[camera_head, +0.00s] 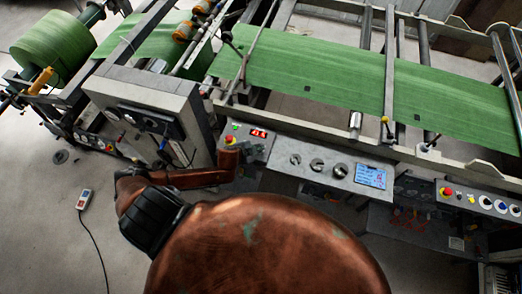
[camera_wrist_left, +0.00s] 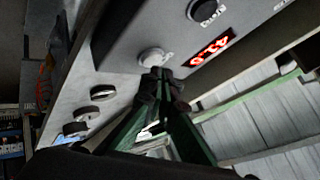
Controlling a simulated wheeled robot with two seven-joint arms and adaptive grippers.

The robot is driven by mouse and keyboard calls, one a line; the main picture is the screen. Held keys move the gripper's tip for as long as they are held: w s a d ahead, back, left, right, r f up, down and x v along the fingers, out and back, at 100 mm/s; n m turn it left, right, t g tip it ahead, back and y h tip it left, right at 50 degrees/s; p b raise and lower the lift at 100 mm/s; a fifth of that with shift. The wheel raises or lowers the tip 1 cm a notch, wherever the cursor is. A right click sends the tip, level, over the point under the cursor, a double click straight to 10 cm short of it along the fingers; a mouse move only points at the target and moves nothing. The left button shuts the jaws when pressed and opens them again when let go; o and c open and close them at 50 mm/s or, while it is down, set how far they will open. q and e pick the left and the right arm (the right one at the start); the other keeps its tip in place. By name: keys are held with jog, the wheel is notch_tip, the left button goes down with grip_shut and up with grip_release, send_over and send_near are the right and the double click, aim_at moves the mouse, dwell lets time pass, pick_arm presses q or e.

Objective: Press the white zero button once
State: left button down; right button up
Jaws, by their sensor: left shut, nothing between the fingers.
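The white button (camera_wrist_left: 152,57) is a pale round button on the grey panel in the left wrist view, beside a lit red display (camera_wrist_left: 212,48). My left gripper (camera_wrist_left: 160,84) is shut and empty, with its dark fingertips right at the lower edge of the button. I cannot tell whether they touch it. In the head view my copper left arm reaches the small control panel (camera_head: 257,148) with the red display (camera_head: 259,133). There the white button is too small or hidden to make out. My right gripper is not in view.
A red emergency button (camera_head: 230,141) sits at the panel's left side. Dark round knobs (camera_wrist_left: 103,92) stand left of the fingers in the wrist view. A panel with dials and a blue screen (camera_head: 370,176) lies to the right. Green sack web (camera_head: 300,75) runs behind.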

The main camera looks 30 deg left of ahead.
pick_arm(q)
jog(key=shift+f, duration=0.55)
dwell(0.9)
jog(key=shift+r, duration=0.15)
jog(key=shift+r+p, duration=0.75)
jog(key=shift+p, duration=0.05)
notch_tip(320, 180, up, 5)
jog(key=p, duration=0.5)
dwell(0.6)
